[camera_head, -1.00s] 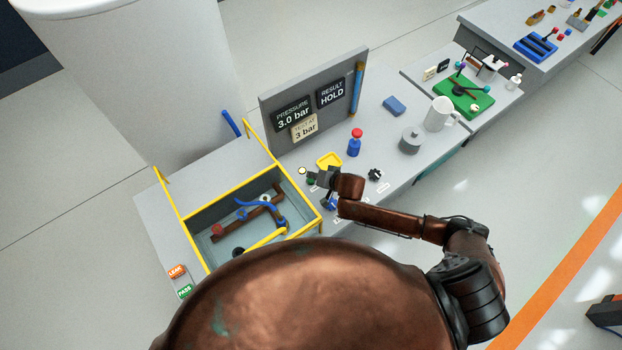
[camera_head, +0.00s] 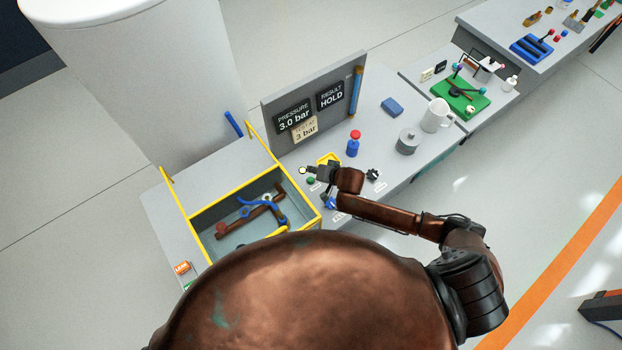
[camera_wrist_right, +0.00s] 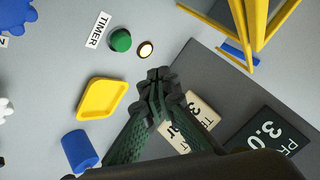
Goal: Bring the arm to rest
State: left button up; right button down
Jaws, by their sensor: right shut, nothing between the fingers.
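My right arm (camera_head: 380,212) reaches from the lower right over the bench. My right gripper (camera_head: 305,170) is shut and empty, above the bench beside the green button (camera_head: 311,181) and the yellow tray (camera_head: 329,157). In the right wrist view the closed fingers (camera_wrist_right: 157,84) point toward the green button (camera_wrist_right: 120,40) and a small lit round button (camera_wrist_right: 145,50), with a gap in the picture between them. The TIMER label (camera_wrist_right: 98,30) lies to the left of the green button. My left gripper is not in view.
A yellow-rimmed tank (camera_head: 207,222) with pipe parts inside stands to the left. A grey panel (camera_head: 272,108) shows PRESSURE 3.0 bar and RESULT HOLD.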

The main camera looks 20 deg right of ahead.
dwell(0.4)
jog(key=s+d+r+n+g+h, duration=0.1)
jog(key=s+d+r+g+h, duration=0.1)
jog(key=s+d, duration=0.65)
jog(key=s+d+r+n+g+h, duration=0.15)
jog(key=s+d, duration=0.25)
jog(key=s, duration=1)
jog(key=s+d+r+n+g+h, duration=0.1)
jog(key=s+d+r+n+h, duration=0.15)
jog(key=s+d, duration=0.6)
jog(key=s+a+f+y+b, duration=0.1)
jog(key=f+b, duration=0.1)
jog(key=f, duration=1)
jog(key=s+a+f+g+b, duration=0.1)
jog(key=a+f+b, duration=0.1)
jog(key=f, duration=0.9)
jog(key=s+a+f+y+b, duration=0.1)
jog(key=f+b, duration=0.2)
jog(key=f, duration=0.9)
jog(key=s+f+g+b, duration=0.1)
jog(key=s+f+b, duration=0.1)
jog(key=s+f, duration=0.8)
jog(key=s+f+b, duration=0.3)
jog(key=s+f, duration=0.7)
jog(key=f, duration=0.5)
jog(key=shift+s+a+f+g+b, duration=0.15)
jog(key=shift+s+f+g+b, duration=0.05)
jog(key=shift+s+g+b, duration=0.15)
